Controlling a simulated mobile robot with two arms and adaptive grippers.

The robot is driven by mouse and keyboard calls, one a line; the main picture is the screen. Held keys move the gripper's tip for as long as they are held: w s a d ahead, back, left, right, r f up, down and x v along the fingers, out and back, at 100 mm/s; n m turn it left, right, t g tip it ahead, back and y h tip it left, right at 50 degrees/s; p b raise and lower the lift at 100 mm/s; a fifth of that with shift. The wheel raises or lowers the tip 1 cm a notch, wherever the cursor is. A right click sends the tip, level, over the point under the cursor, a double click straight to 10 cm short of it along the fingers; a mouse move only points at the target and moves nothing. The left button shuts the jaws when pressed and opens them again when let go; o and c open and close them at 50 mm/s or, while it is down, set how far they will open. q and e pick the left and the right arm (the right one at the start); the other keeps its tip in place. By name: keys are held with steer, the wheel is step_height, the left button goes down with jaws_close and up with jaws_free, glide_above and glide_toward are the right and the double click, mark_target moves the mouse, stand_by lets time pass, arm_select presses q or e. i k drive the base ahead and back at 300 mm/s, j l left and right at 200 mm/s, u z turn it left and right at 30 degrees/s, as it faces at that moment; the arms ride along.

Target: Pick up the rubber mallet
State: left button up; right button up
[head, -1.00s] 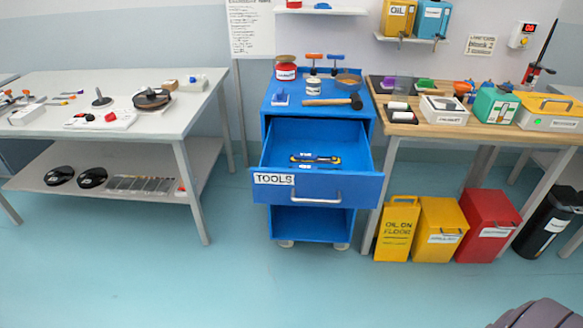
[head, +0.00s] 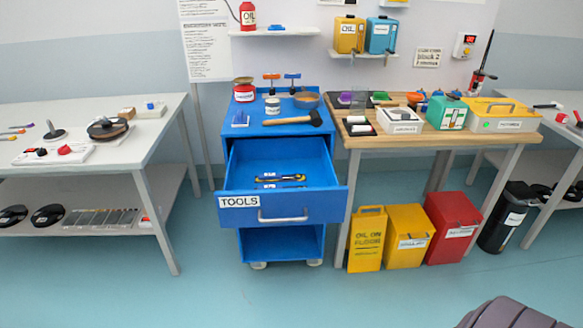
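The rubber mallet (head: 314,118) lies on top of the blue tool cart (head: 228,150), near its front edge. Its black head is at the right and its wooden handle points left. Nothing covers it. No gripper shows in the head view; only a grey rounded part, probably of my own body, shows at the bottom right.
The cart's drawer labelled TOOLS (head: 282,206) stands open towards me with a few tools inside. A wooden bench (head: 450,143) is at the right, a grey-white table (head: 150,155) at the left. Yellow and red bins (head: 452,228) stand under the bench. The floor in front is clear.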

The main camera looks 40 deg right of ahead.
mark_target(315, 115)
steer(key=i+l+z, duration=0.15)
steer(key=i, duration=0.4)
steer(key=i+l+z, duration=0.15)
steer(key=i, duration=0.35)
